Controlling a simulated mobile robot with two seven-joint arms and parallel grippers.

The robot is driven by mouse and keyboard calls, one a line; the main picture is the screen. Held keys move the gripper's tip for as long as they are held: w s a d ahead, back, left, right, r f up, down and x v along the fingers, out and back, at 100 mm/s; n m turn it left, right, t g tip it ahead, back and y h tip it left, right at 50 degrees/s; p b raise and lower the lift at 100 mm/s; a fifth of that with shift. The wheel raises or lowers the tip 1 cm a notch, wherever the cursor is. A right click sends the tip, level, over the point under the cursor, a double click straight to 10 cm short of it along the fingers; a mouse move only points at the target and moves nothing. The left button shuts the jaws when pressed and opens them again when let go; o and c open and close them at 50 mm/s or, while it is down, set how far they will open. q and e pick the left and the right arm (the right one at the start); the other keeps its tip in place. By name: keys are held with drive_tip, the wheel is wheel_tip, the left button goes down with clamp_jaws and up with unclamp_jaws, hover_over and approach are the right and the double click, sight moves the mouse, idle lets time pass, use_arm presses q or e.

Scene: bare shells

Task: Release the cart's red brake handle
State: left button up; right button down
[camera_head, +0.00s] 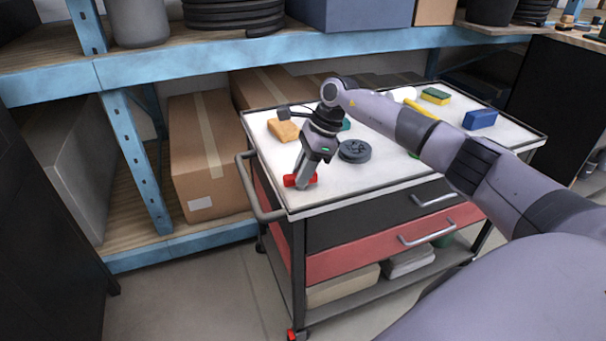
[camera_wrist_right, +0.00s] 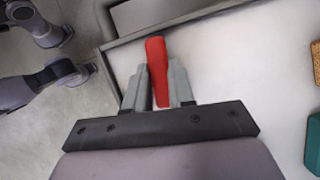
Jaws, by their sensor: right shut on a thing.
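The cart (camera_head: 376,183) has a white top, a black drawer and a red drawer. My right gripper (camera_head: 301,183) reaches down from above and is shut on the handle. In the right wrist view the red handle (camera_wrist_right: 157,70) stands between the two grey fingers (camera_wrist_right: 159,88), and its far end sticks out past them. The fingers hide part of the handle in the head view. My left gripper is not in the head view.
On the cart top are a dark round coil (camera_head: 354,151), an orange block (camera_head: 283,130), a blue block (camera_head: 480,119) and a green-yellow sponge (camera_head: 435,96). A push bar (camera_head: 252,190) runs along the cart's left side. Blue shelving (camera_head: 150,75) with cardboard boxes (camera_head: 205,145) stands behind.

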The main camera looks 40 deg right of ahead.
drive_tip(key=shift+f+n+g, duration=0.3)
drive_tip(key=shift+n+g, duration=0.1)
drive_tip(key=shift+n, duration=0.3)
drive_tip(key=shift+s+n+b, duration=0.1)
drive_tip(key=shift+n+b, duration=0.2)
drive_tip(key=c, duration=1)
unclamp_jaws()
drive_tip(key=shift+o, duration=0.2)
drive_tip(key=shift+r, duration=0.15)
drive_tip(key=shift+r, duration=0.1)
drive_tip(key=shift+d+r, duration=0.15)
drive_tip(key=shift+r, duration=0.1)
drive_tip(key=v, duration=0.6)
drive_tip(key=shift+d+r+p, duration=0.15)
drive_tip(key=shift+d+p, duration=0.05)
drive_tip(key=shift+p, duration=0.2)
